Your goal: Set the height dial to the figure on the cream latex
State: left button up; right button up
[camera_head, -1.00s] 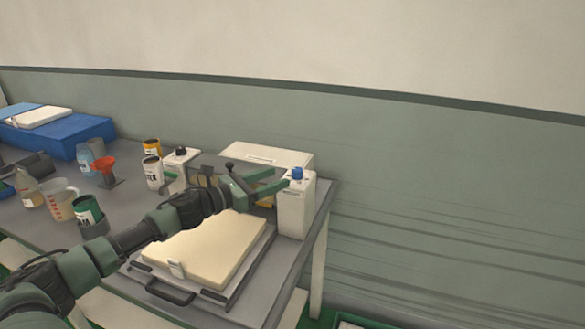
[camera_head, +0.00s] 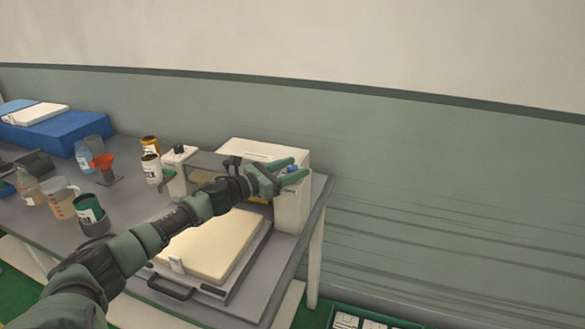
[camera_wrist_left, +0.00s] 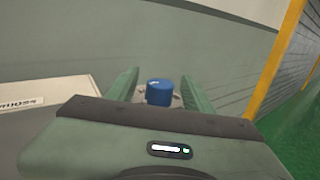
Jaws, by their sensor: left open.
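The blue dial (camera_head: 293,169) sits on top of a white post (camera_head: 291,210) at the table's right end. It also shows in the left wrist view (camera_wrist_left: 159,92), between the two green fingers. My left gripper (camera_head: 286,172) is open, with one finger on either side of the dial; I cannot tell whether they touch it. The cream latex slab (camera_head: 215,246) lies flat on a grey tray with a black handle. A small white tag (camera_head: 177,264) is at its front edge; its figure is too small to read. My right gripper is out of view.
A white dispenser (camera_head: 179,165), jars, a red funnel (camera_head: 104,163) and a measuring jug (camera_head: 62,199) stand to the left. A blue mattress block (camera_head: 60,130) is at the far left. A green crate (camera_head: 365,318) is on the floor.

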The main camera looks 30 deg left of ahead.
pick_arm(q)
grip_shut()
jog(key=shift+n+y, duration=0.3)
jog(key=shift+y, duration=0.2)
jog(key=shift+d+r+n+t+y+p, duration=0.1)
jog(key=shift+n+t+y+p, duration=0.2)
jog(key=shift+n+y+p, duration=0.45)
jog(key=n+y, duration=0.1)
jog(key=y, duration=0.2)
jog(key=shift+r+n+p, duration=0.15)
jog(key=shift+n+p, duration=0.1)
jog(key=shift+p, duration=0.1)
jog(key=n+y+p, duration=0.1)
jog(key=y, duration=0.1)
jog(key=n+y+p, duration=0.2)
jog(key=y, duration=0.1)
jog(key=shift+n+y, duration=0.3)
jog(key=shift+y, duration=0.05)
jog(key=n+g+y+p, duration=0.1)
jog(key=n+y, duration=0.1)
jog(key=y, duration=0.1)
jog(key=shift+g, duration=0.3)
jog(key=shift+n+g+y+p, duration=0.35)
jog(key=shift+n+g+y, duration=0.55)
jog(key=shift+n+y, duration=0.45)
jog(key=shift+y, duration=0.45)
